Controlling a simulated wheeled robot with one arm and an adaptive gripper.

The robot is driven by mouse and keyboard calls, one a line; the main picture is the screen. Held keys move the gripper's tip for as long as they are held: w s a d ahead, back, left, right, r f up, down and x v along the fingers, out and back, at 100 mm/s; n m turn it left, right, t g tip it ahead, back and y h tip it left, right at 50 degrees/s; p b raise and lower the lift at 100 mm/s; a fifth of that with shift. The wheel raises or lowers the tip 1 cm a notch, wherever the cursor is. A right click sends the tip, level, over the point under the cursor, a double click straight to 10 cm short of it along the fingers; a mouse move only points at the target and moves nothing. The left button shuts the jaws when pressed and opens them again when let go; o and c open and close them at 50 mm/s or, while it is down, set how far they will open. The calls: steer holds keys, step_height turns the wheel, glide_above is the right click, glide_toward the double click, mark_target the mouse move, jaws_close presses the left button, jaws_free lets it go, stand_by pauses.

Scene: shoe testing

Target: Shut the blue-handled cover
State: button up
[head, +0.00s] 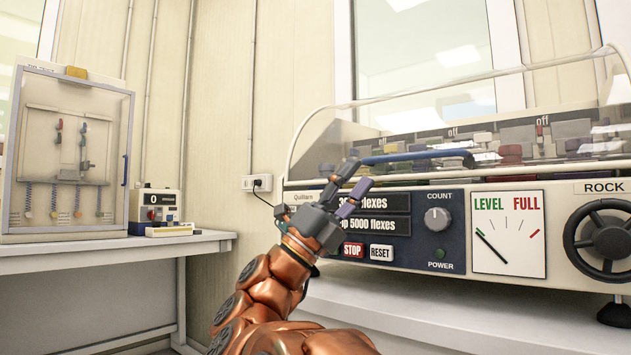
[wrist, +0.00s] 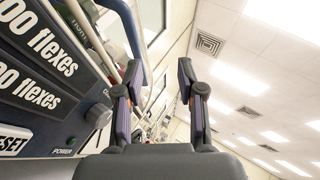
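The clear curved cover (head: 318,143) lies over the top of the flexing machine (head: 455,205) at the right in the head view. Its blue handle (head: 415,156) is a long bar along the cover's front. The cover sits low, but I cannot tell whether its front edge is fully seated. My gripper (head: 360,174) is open at the handle's left end, in front of the machine. In the wrist view my gripper (wrist: 159,68) has its fingers apart with nothing between them. A dark blue bar (wrist: 122,20), likely the handle, passes beyond the left finger. I cannot tell whether they touch.
Several coloured shoe samples (head: 510,153) sit under the cover. The front panel has a STOP button (head: 353,250), a count knob (head: 437,219) and a handwheel (head: 607,241). A clear-doored cabinet (head: 68,80) and a small counter box (head: 155,206) stand on the left table.

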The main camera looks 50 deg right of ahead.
steer(key=w+a, duration=0.3)
steer(key=a, duration=0.2)
steer(key=shift+w+a, duration=0.15)
steer(key=shift+w, duration=0.15)
stand_by(0.4)
